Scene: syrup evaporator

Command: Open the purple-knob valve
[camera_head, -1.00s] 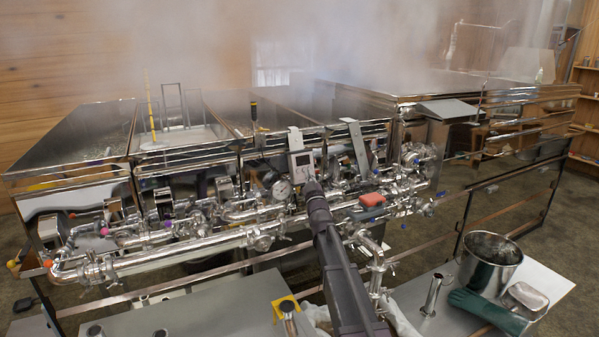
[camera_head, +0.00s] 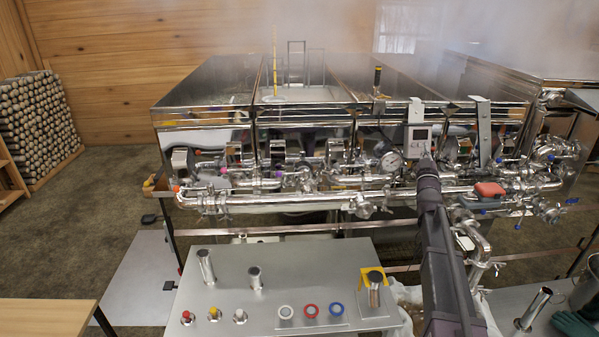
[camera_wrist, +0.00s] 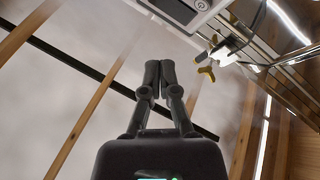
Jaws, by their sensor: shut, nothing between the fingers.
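A small purple knob (camera_head: 279,174) shows on the steel pipework along the front of the evaporator (camera_head: 210,112), in the left half of the head view. The knob is small there, and its valve's setting cannot be made out. My gripper (camera_wrist: 160,65) is shut and empty in the wrist view, with bare ceiling behind its fingers. In the head view my dark arm rises in front of the pipes, well right of the purple knob. My fingers cannot be made out there. The knob is not seen in the wrist view.
An orange knob (camera_head: 177,188) is at the pipe's left end. A pressure gauge (camera_head: 390,161), a digital display (camera_head: 419,137) and a red block (camera_head: 489,189) stand near my arm. A grey bench (camera_head: 225,270) with cups and rings lies in front. Steam hangs above.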

